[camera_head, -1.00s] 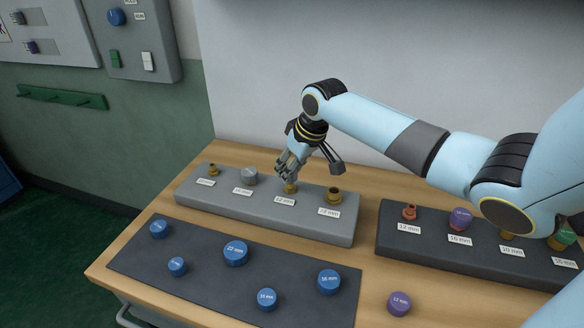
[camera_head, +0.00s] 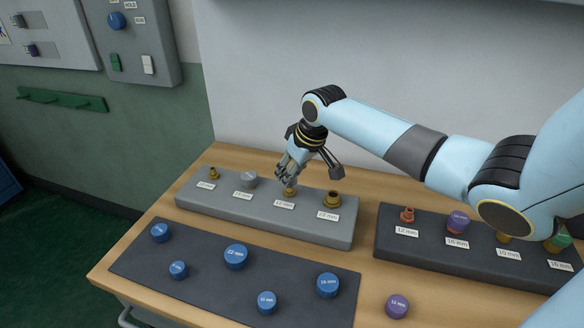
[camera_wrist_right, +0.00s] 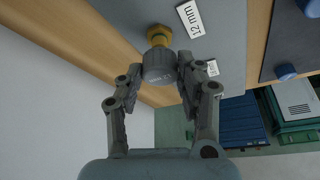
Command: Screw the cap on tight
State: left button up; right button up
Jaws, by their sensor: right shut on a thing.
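My right gripper (camera_head: 287,178) points down over the 12 mm fitting (camera_head: 289,191) on the grey block (camera_head: 335,232). In the right wrist view its fingers are shut on a grey cap (camera_wrist_right: 160,66), one on each side. The cap sits in line with the brass fitting (camera_wrist_right: 158,34), with some brass showing between collar and cap. I cannot tell how far it is threaded. In the head view the fingers hide this cap. Another grey cap (camera_head: 249,180) sits on the neighbouring fitting to the left. My left gripper is not in view.
Bare brass fittings stand at the grey block's left end (camera_head: 213,173) and right end (camera_head: 332,199). Several blue caps, one marked 22 mm (camera_head: 235,256), lie on a dark mat (camera_head: 200,276). A purple cap (camera_head: 397,306) lies right of it. A dark block (camera_head: 400,246) stands at right.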

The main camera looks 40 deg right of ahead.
jog(key=shift+f+p, duration=0.45)
jog(key=shift+f, duration=0.85)
dwell(2.4)
jog(key=o, duration=0.9)
jog(key=shift+c, duration=0.3)
jog(key=shift+c, duration=1)
jog(key=shift+w, duration=0.4)
